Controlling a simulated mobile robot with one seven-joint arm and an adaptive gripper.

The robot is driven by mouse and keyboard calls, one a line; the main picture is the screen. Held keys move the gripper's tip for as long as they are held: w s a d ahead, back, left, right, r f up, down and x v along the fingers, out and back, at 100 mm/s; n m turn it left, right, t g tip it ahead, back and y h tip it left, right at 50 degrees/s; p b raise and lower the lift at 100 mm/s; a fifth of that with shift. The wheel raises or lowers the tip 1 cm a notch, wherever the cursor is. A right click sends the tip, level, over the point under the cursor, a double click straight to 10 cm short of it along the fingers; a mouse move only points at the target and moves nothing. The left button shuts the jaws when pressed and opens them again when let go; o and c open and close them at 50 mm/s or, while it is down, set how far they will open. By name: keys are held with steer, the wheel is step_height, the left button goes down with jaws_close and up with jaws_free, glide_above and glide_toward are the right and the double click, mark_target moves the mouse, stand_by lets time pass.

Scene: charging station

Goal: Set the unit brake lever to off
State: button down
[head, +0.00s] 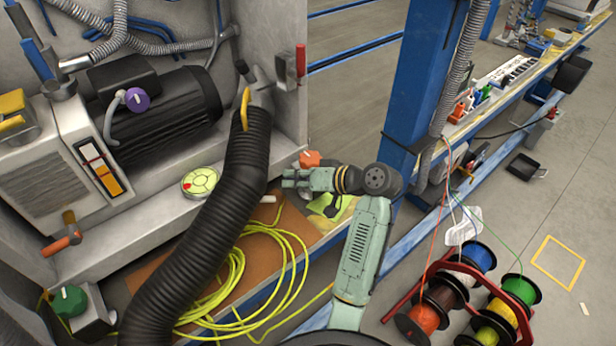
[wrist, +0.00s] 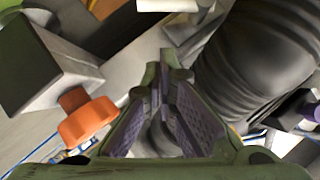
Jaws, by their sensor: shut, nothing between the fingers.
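Several handles show in the head view, and I cannot tell which one is the unit brake lever. A red lever (head: 301,60) stands upright on the cabinet's right edge. A yellow handle (head: 245,108) sits at the top of the black hose. An orange-handled lever (head: 62,242) is at the lower left. An orange knob (head: 310,158) is just above my gripper (head: 288,180); an orange knob (wrist: 88,122) also shows left of my gripper (wrist: 166,75) in the wrist view. My gripper is shut and empty, right of the hose, apart from these handles.
The thick black hose (head: 225,210) runs down close to the left of my gripper. Coiled yellow cable (head: 215,285) lies below. A blue post (head: 415,90) stands to the right. Cable spools (head: 470,290) are on the floor at the lower right.

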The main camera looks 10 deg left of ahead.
mark_target(273, 198)
steer(key=shift+s+a+f+p, duration=0.25)
steer(key=shift+a+f, duration=0.7)
steer(key=shift+f, duration=0.05)
steer(key=shift+s+a+f+p, duration=0.2)
steer(key=shift+a+f, duration=0.7)
steer(key=shift+f, duration=0.1)
steer(key=shift+f+m+g+y, duration=0.5)
steer(key=shift+f+m+y, duration=0.1)
steer(key=shift+f, duration=0.15)
steer(key=shift+s+a+f+m+g+y, duration=0.1)
steer(key=shift+f+m+g+y, duration=0.15)
steer(key=shift+f+m+y, duration=0.25)
steer(key=shift+s+a+f+m+g+y, duration=0.1)
steer(key=shift+f+m+g+y, duration=0.15)
steer(key=shift+f+m+y, duration=0.25)
steer(key=shift+s+a+f+m+y, duration=0.15)
steer(key=shift+s+f+m+y, duration=0.2)
steer(key=shift+m, duration=0.3)
steer(key=shift+s+a+f+m+y, duration=0.1)
steer(key=shift+a+f+m+y, duration=0.05)
steer(key=shift+f+m+y, duration=0.4)
steer(key=shift+s+a+m, duration=0.15)
steer(key=shift+s+m, duration=0.05)
steer(key=shift+m, duration=0.4)
steer(key=shift+s+a+f+m+y, duration=0.1)
steer(key=shift+f+m+y, duration=0.05)
steer(key=shift+m+y, duration=0.2)
